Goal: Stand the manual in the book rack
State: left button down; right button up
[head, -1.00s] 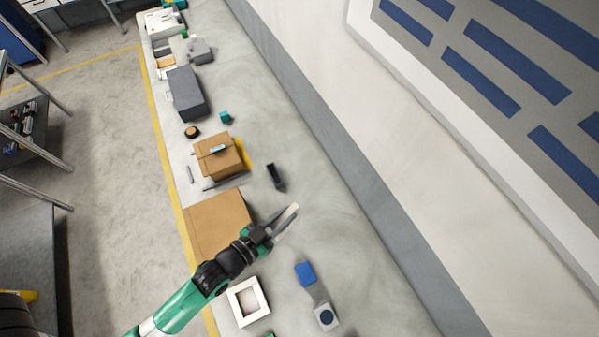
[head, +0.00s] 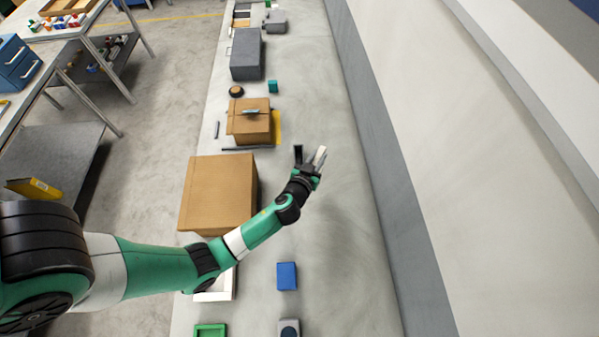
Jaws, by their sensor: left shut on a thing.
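My left gripper (head: 312,170) is over the counter, right of the large cardboard box. It is shut on a thin pale grey-and-white slab (head: 319,156), which looks like the manual and is held tilted up. A small dark upright thing (head: 298,152) is just left of the slab in the picture. It may be the book rack, but it is too small to be sure, and I cannot tell whether the two touch. My right gripper is out of view.
A large cardboard box (head: 215,190) and a smaller box (head: 248,118) stand on the long grey counter (head: 350,260). A blue block (head: 287,276) and green tray (head: 210,330) lie nearer. A wall runs along the right. The counter right of my gripper is clear.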

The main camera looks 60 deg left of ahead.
pick_arm(q)
jog(key=a+f+n+g+y+b, duration=0.1)
jog(key=a+n+g+y+b, duration=0.5)
jog(key=a, duration=0.7)
notch_tip(320, 180, down, 8)
jog(key=h+b, duration=0.1)
jog(key=b, duration=0.7)
jog(key=shift+t+h, duration=0.3)
jog(key=c, duration=1.2)
grip_release()
jog(key=shift+f+b, duration=0.2)
jog(key=shift+b, duration=0.15)
jog(key=o, duration=0.5)
jog(key=shift+r, duration=0.1)
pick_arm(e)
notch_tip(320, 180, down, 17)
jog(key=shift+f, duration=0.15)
